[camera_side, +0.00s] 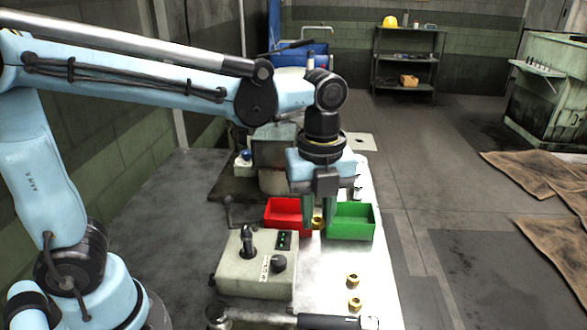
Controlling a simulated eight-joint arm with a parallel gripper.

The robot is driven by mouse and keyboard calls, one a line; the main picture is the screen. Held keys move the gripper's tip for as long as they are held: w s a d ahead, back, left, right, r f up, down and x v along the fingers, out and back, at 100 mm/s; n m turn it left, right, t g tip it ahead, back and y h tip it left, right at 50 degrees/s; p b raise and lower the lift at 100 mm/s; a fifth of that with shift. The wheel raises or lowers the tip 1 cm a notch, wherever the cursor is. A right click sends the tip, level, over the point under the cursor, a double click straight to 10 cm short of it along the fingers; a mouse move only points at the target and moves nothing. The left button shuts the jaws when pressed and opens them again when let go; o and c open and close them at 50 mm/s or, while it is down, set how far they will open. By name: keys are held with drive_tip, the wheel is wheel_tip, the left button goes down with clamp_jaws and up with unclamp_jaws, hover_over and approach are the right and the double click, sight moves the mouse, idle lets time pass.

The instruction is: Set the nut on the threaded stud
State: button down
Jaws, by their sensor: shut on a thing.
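My gripper (319,226) points down between the red bin and the green bin, its fingers shut on a brass nut (318,222). Two more brass nuts, a farther one (353,281) and a nearer one (354,304), rest on the pale bench top in front of the green bin. I cannot make out the threaded stud for sure; small metal parts show just right of my gripper, behind the green bin, partly covered. Whether the held nut touches the bench is not clear.
The red bin (284,213) and green bin (351,222) stand close on either side of my gripper. A control box (254,265) with knobs stands front left. A dark-handled tool (325,321) lies along the front. The bench (330,265) is clear around the loose nuts.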

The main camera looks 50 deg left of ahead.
sight(245, 228)
drive_tip(key=s+a+r+n, duration=0.1)
drive_tip(key=s+a, duration=0.1)
drive_tip(key=a, duration=0.1)
drive_tip(key=s+a+r+n, duration=0.1)
drive_tip(key=s+a, duration=0.2)
drive_tip(key=s+a+r+n, duration=0.1)
drive_tip(key=s+a, duration=0.1)
drive_tip(key=a, duration=0.2)
drive_tip(key=shift+s+a+r+n, duration=0.1)
drive_tip(key=shift+s+n, duration=0.1)
drive_tip(key=shift+n, duration=0.1)
drive_tip(key=shift+s+a+f, duration=0.1)
drive_tip(key=shift+f, duration=2.4)
drive_tip(key=shift+f, duration=1.4)
drive_tip(key=c, duration=0.9)
unclamp_jaws()
drive_tip(key=shift+o, duration=0.2)
drive_tip(key=shift+r, duration=0.1)
wheel_tip(245, 228, up, 12)
